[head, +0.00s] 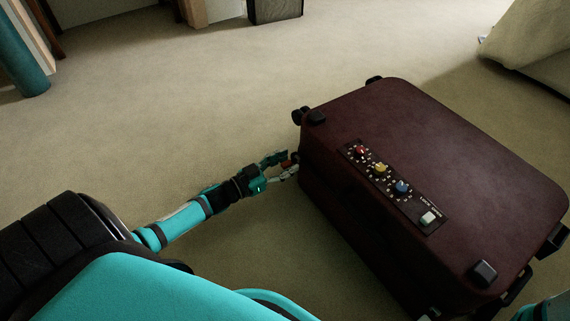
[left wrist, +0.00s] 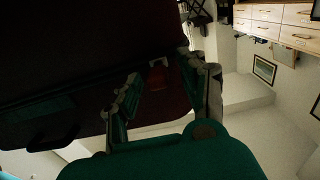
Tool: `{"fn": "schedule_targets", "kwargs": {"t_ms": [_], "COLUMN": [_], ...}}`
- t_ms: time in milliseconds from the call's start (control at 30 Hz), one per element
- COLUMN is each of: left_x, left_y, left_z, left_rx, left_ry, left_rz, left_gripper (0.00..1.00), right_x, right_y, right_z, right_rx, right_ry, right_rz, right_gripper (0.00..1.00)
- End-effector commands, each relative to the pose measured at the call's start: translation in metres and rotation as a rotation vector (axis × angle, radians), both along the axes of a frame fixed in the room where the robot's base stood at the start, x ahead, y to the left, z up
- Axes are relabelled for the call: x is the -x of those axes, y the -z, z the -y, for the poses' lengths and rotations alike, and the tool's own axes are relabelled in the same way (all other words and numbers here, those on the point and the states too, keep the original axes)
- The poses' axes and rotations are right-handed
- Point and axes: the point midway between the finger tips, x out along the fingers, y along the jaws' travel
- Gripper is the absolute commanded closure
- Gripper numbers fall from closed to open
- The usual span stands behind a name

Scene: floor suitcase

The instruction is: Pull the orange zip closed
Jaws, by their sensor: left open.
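A dark maroon suitcase (head: 440,130) lies on the carpet at the right of the head view. Its dark side fills the upper left of the left wrist view (left wrist: 80,50). The orange zip pull (left wrist: 158,76) shows as a small dim orange-red piece on that side, between my left fingers in the picture. My left gripper (head: 286,166) is open at the suitcase's left end, and its fingers also show in the left wrist view (left wrist: 165,92). I cannot tell whether they touch the pull. The zip's track is too dark to make out.
The suitcase top carries a panel with red, yellow and blue knobs (head: 381,168) and a white switch (head: 428,218). Black corner pieces (head: 484,272) stick out from the suitcase. Carpet (head: 200,110) left of and behind the suitcase is clear. A draped pale cloth (head: 530,40) is at the far right.

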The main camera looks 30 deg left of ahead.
Motion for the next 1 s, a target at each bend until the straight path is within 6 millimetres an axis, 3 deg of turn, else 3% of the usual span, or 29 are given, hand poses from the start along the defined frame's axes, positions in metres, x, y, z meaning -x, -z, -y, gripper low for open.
{"fn": "schedule_targets", "kwargs": {"t_ms": [33,367,767,867,1000], "left_x": [0.000,0.000,0.002,0.007,0.022], "left_y": [0.000,0.000,-0.001,-0.004,-0.007], "left_z": [0.000,0.000,0.003,0.016,0.052], "left_rx": [0.000,0.000,0.002,0.006,0.011], "left_ry": [0.000,0.000,0.000,0.001,0.002], "left_rz": [0.000,0.000,-0.001,-0.002,-0.006], "left_gripper": [0.59,1.00,1.00,1.00,1.00], "right_x": [0.000,0.000,-0.001,-0.002,-0.002], "right_y": [0.000,0.000,-0.004,-0.016,-0.044], "right_z": [0.000,0.000,0.000,0.000,0.000], "right_rx": [0.000,0.000,-0.001,0.000,0.000], "right_ry": [0.000,0.000,0.001,0.001,0.001], "right_rz": [0.000,-0.001,-0.003,-0.006,-0.006], "right_gripper": [1.00,1.00,1.00,1.00,1.00]}}
